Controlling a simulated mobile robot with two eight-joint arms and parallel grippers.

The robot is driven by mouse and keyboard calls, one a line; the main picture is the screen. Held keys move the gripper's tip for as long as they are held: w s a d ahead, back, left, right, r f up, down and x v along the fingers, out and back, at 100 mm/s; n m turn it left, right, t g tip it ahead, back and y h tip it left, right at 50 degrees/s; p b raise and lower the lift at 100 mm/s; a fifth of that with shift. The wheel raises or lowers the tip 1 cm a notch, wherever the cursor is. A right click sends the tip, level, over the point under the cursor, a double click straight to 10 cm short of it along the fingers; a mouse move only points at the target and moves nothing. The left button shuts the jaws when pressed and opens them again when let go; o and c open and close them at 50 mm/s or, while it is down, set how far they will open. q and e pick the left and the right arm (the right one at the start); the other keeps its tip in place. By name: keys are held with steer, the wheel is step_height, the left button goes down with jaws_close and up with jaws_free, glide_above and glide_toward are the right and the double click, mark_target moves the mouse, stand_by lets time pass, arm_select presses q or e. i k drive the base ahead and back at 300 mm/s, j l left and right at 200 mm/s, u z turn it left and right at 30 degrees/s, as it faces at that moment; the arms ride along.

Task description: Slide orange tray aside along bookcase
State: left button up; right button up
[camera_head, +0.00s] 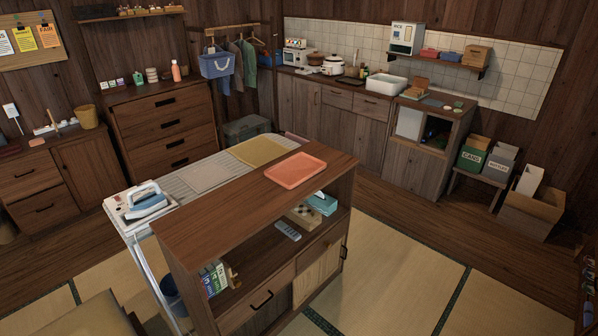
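The orange tray (295,170) lies flat on top of the bookcase (235,207), toward its far right end. It looks empty. The bookcase is a low wooden unit with a long bare stretch of top to the left of the tray. Its open shelf holds books, a remote, a wooden box and a blue tissue box. Neither of my grippers shows in the head view.
An ironing board (205,172) with an iron (147,200) and a folded yellow cloth (257,151) stands right behind the bookcase. Open tatami floor (400,290) lies to the right and in front. Bins (473,153) and an open cardboard box (532,212) stand by the right wall.

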mark_target(290, 173)
steer(key=i+l+u, duration=0.15)
steer(key=i+l, duration=0.6)
steer(key=i, duration=0.2)
steer(key=i+l+u, duration=0.2)
steer(key=i+l, duration=0.7)
steer(key=i+l+u, duration=0.15)
steer(key=i+l, duration=0.7)
steer(key=l, duration=0.15)
